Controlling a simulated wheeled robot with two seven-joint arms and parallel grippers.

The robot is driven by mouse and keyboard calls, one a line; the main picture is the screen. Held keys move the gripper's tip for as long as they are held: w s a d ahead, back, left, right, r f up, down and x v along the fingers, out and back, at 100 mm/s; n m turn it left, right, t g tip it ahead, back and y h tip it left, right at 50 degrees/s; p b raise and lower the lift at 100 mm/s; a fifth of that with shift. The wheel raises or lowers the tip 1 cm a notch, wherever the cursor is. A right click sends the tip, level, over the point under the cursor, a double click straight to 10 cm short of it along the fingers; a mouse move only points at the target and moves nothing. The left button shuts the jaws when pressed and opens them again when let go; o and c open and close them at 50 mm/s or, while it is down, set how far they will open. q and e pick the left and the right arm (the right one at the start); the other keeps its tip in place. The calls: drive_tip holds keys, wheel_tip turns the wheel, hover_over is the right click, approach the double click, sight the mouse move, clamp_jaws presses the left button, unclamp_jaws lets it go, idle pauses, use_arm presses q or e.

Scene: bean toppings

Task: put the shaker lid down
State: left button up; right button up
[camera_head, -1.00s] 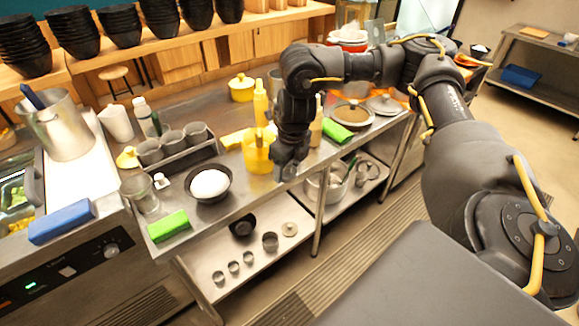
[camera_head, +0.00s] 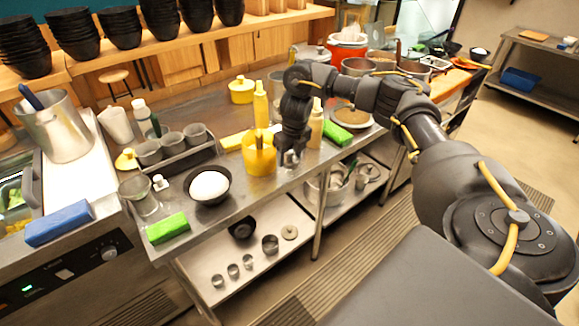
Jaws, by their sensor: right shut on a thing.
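My right gripper (camera_head: 290,158) is just right of the yellow container (camera_head: 258,157), over the front edge area of the steel counter. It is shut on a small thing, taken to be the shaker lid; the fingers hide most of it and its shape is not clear. A clear, open-looking jar (camera_head: 140,196) stands at the left end of the counter. A small silver-white item (camera_head: 160,182) is beside it. My left gripper is not in view.
A black bowl with a white mound (camera_head: 208,187), a green sponge (camera_head: 167,228) and a rack of metal cups (camera_head: 172,148) stand left. Yellow bottle (camera_head: 261,103), tan bottle (camera_head: 316,124) and a green block (camera_head: 335,133) stand near the gripper. Bare counter shows before the yellow container (camera_head: 245,200).

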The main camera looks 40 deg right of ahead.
sight(288, 171)
drive_tip(key=shift+w+d+f, duration=0.3)
drive_tip(key=shift+w+f, duration=0.1)
drive_tip(key=shift+f, duration=0.15)
drive_tip(key=shift+w+d+f, duration=0.25)
drive_tip(key=shift+w+f, duration=0.1)
drive_tip(key=shift+f, duration=0.15)
drive_tip(key=shift+w+d+f+b, duration=0.1)
drive_tip(key=shift+f+b, duration=0.3)
wheel_tip(288, 171, down, 3)
drive_tip(key=shift+r+p, duration=0.15)
drive_tip(key=shift+p, duration=0.45)
drive_tip(key=shift+f, duration=0.2)
drive_tip(key=o, duration=0.7)
drive_tip(key=shift+r, duration=0.15)
